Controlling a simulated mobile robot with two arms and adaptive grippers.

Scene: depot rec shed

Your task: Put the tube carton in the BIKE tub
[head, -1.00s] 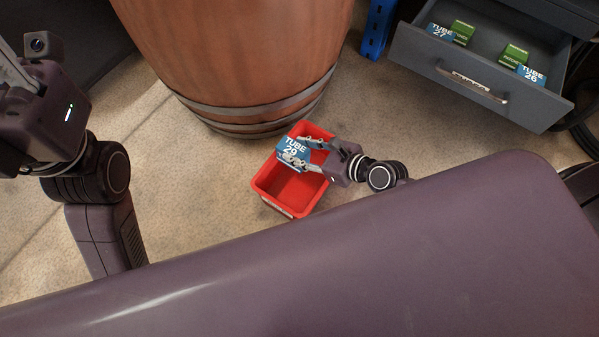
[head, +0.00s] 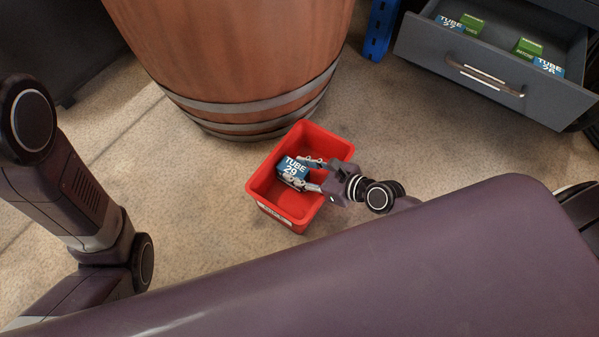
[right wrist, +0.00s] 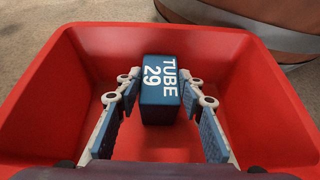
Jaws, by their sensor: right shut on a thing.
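The blue tube carton (head: 291,167), marked "TUBE 29", is inside the red tub (head: 330,142). My right gripper (head: 304,173) reaches into the tub from the right and is shut on the carton. In the right wrist view the carton (right wrist: 160,95) sits between the fingertips (right wrist: 161,90), within the tub walls (right wrist: 50,95). I cannot tell whether its underside touches the tub floor. The pale label (head: 274,215) on the tub's near side is too small to read. My left gripper is out of view; only left arm links show.
A wooden barrel (head: 240,55) with metal hoops stands just behind the tub. An open grey drawer (head: 490,85) at the upper right holds blue tube cartons (head: 548,67) and green boxes (head: 527,48). A blue post (head: 380,28) stands beside it. Floor left of the tub is clear.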

